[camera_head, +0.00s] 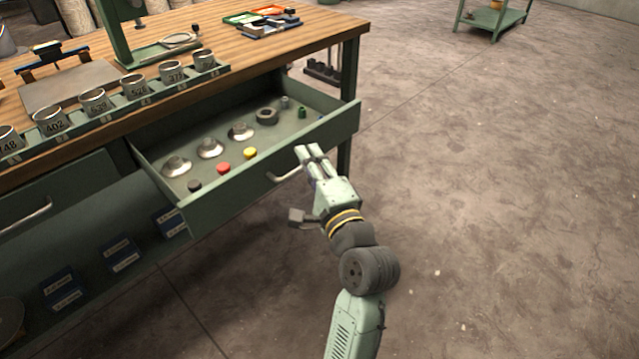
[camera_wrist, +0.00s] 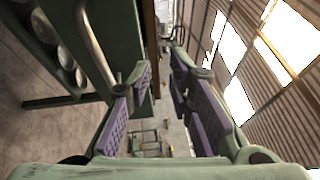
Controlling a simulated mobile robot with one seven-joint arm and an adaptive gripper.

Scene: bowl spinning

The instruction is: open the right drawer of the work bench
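The right drawer (camera_head: 262,160) of the green work bench (camera_head: 120,92) stands pulled out well past the bench front, its inside showing. Its curved metal handle (camera_head: 284,177) is on the drawer front. My gripper (camera_head: 312,150) is at the drawer front, just right of the handle. In the wrist view my gripper (camera_wrist: 160,78) has its two purple-padded fingers apart with nothing seen between them. A curved metal bar that looks like the handle (camera_wrist: 97,48) lies left of the fingers, outside the gap. Whether a finger touches it cannot be told.
The drawer holds several silver domed pieces (camera_head: 210,148), a red knob (camera_head: 222,167), a yellow knob (camera_head: 249,153) and a dark ring (camera_head: 266,116). A left drawer (camera_head: 60,195) is shut. Numbered cups (camera_head: 95,101) line the bench's front edge. The floor (camera_head: 480,190) to the right is clear.

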